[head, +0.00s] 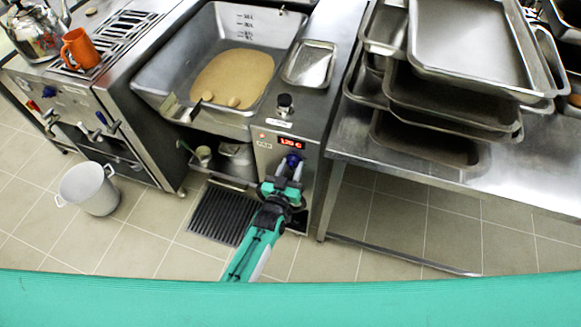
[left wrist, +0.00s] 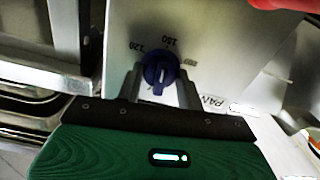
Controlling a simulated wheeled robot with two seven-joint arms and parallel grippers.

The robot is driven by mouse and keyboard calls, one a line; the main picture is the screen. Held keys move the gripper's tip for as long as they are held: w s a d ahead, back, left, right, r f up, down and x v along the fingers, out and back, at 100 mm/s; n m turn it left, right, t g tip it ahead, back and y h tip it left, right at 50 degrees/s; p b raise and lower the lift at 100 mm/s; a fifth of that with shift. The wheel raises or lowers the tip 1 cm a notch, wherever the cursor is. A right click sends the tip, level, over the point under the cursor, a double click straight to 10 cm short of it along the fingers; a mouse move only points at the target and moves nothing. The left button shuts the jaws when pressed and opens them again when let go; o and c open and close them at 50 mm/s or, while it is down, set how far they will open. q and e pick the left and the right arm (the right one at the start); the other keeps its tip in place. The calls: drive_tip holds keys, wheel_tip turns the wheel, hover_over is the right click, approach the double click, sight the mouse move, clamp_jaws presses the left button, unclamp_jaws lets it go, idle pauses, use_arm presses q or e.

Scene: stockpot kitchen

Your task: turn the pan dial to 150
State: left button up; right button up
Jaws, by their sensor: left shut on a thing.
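The blue pan dial (head: 293,159) is on the steel front panel of the tilting pan unit, below a small red lit display (head: 291,143). The display seems to read about 120 or 170 C; its middle digit is blurred. In the left wrist view the dial (left wrist: 160,70) has printed numbers around it, 120 at its left and others above and to the right. My left gripper (head: 288,171) is at the panel. Its two fingers are on either side of the dial, shut on it. My right gripper is in neither view.
The large pan (head: 206,90) above holds a tan layer. A steel table (head: 345,140) with stacked trays (head: 445,95) stands to the right. A white pot (head: 91,191) is on the floor at left. A floor grate (head: 222,215) lies beside my left arm.

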use_arm(q)
drive_tip(key=shift+f+m, duration=0.1)
drive_tip(key=shift+m, duration=0.6)
drive_tip(key=o, duration=1)
drive_tip(key=shift+s, duration=0.1)
drive_tip(key=b+v, duration=0.1)
drive_tip(key=v, duration=1.2)
drive_tip(key=shift+s+b, duration=0.3)
drive_tip(key=shift+b, duration=0.05)
drive_tip(key=shift+a, duration=0.15)
